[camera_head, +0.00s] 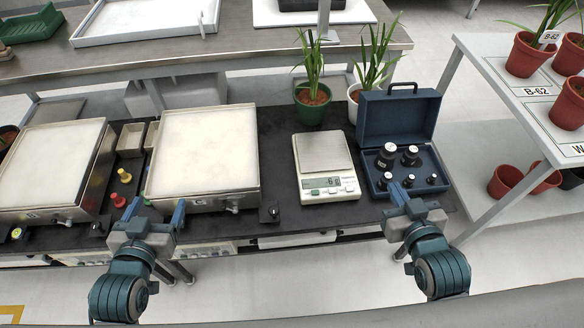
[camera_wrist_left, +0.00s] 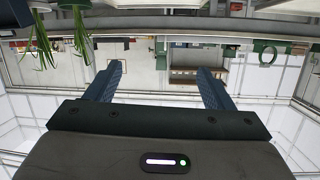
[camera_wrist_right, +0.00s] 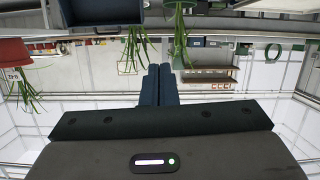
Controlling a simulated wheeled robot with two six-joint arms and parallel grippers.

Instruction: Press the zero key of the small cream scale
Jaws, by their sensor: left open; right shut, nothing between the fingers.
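The small cream scale (camera_head: 325,165) stands on the dark bench with a bare square pan. Its front panel has a small display with dark digits, too small to read surely, and several keys in a row below it. Which key is zero I cannot tell. My right gripper (camera_head: 398,190) is shut and empty, right of the scale and in front of the blue weight case; its fingers touch each other in the right wrist view (camera_wrist_right: 160,70). My left gripper (camera_head: 155,212) is open and empty, well left of the scale; its spread fingers show in the left wrist view (camera_wrist_left: 160,72).
The open blue case (camera_head: 397,120) with several weights stands right of the scale. Potted plants (camera_head: 312,100) stand behind it. A white shelf (camera_head: 510,100) with red pots bounds the right.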

